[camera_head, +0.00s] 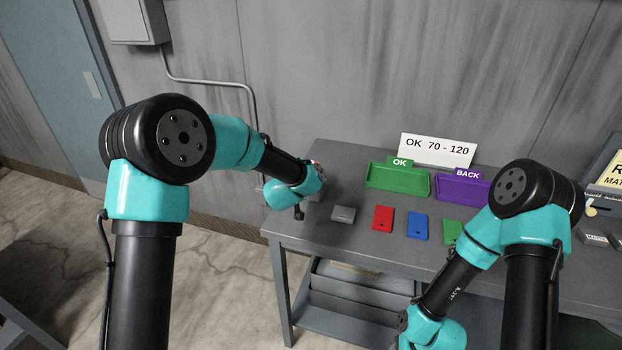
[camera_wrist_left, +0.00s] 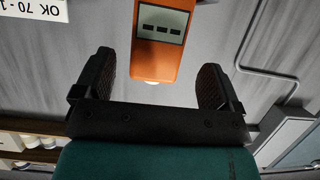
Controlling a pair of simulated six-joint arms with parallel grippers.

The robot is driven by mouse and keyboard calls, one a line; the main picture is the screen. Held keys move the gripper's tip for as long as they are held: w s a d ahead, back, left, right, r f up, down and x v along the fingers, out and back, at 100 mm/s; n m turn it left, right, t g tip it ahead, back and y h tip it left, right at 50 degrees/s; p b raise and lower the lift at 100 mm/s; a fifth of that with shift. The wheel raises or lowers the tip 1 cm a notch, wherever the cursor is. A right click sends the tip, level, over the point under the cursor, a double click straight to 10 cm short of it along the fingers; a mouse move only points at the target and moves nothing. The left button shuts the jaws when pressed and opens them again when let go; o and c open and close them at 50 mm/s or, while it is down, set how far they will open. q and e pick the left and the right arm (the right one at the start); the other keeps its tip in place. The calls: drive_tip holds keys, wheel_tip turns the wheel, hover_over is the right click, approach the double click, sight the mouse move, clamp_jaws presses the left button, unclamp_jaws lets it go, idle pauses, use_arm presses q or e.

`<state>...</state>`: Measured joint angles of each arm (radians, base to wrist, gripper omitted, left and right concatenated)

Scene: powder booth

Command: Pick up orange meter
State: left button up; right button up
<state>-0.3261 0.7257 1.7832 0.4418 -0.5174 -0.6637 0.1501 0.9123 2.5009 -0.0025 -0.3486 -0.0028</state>
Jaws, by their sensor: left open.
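The orange meter (camera_wrist_left: 160,45) shows in the left wrist view, with a dark-digit grey display on its face. Its near end lies between and just beyond the two dark fingers of my left gripper (camera_wrist_left: 157,62). Those fingers are apart, with a gap on each side of the meter and no contact visible. In the head view my left wrist is over the table's back left corner and hides most or all of the meter. My right arm reaches down at the lower right of the head view; its fingers are out of the picture.
The grey table (camera_head: 350,240) holds a green OK tray (camera_head: 398,180), a purple BACK tray (camera_head: 462,190) and a white sign (camera_head: 437,150).

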use_arm(q)
drive_tip(key=shift+x, duration=2.55)
drive_tip(key=shift+d+r, duration=0.1)
drive_tip(key=shift+d, duration=0.1)
drive_tip(key=shift+c, duration=0.3)
drive_tip(key=c, duration=1)
